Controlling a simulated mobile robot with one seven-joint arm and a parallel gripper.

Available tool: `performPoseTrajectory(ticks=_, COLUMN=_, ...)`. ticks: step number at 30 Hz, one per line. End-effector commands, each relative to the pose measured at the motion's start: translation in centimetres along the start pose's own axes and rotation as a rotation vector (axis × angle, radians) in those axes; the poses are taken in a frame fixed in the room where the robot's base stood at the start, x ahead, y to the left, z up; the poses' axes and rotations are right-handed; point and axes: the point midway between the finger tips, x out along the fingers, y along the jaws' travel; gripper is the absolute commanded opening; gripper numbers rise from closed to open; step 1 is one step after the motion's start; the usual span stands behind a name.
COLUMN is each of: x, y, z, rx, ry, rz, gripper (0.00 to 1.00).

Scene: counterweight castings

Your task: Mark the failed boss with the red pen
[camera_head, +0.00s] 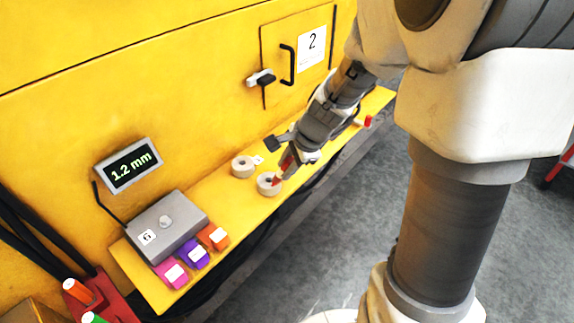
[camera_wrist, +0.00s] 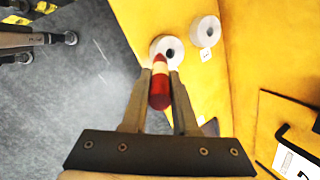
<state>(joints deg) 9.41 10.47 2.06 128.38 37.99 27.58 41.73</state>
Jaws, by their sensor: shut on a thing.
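My gripper (camera_head: 289,160) is shut on a red pen (camera_wrist: 159,92), whose pale end points away from the jaws. Two pale round bosses with dark centre holes sit on the yellow ledge. The pen's end is at the front boss (camera_head: 268,185), which also shows in the wrist view (camera_wrist: 158,43); I cannot tell whether it touches. The other boss (camera_head: 242,167) stands apart, nearer the yellow wall, with a small white label (camera_head: 258,160) beside it; it also shows in the wrist view (camera_wrist: 207,32). A display (camera_head: 129,165) reads 1.2 mm.
A grey box (camera_head: 168,226) stands on the ledge's left part, with pink (camera_head: 171,275), purple (camera_head: 194,254) and orange (camera_head: 213,237) labelled blocks. A red holder (camera_head: 117,305) with orange and green pens is lower left. A red-and-white piece (camera_head: 367,122) lies at the far right. Door 2 has a handle (camera_head: 288,64).

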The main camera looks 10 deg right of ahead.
Motion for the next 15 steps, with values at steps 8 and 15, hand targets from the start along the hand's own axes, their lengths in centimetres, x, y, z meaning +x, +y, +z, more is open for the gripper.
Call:
performPoseTrajectory(ticks=8, x=0.1, y=0.3, z=0.2, rx=-0.001, ry=-0.005, rz=0.009, gripper=0.0)
performPoseTrajectory(ticks=15, x=-1.2, y=-0.3, z=0.4, rx=-0.001, ry=-0.003, rz=0.006, gripper=0.0)
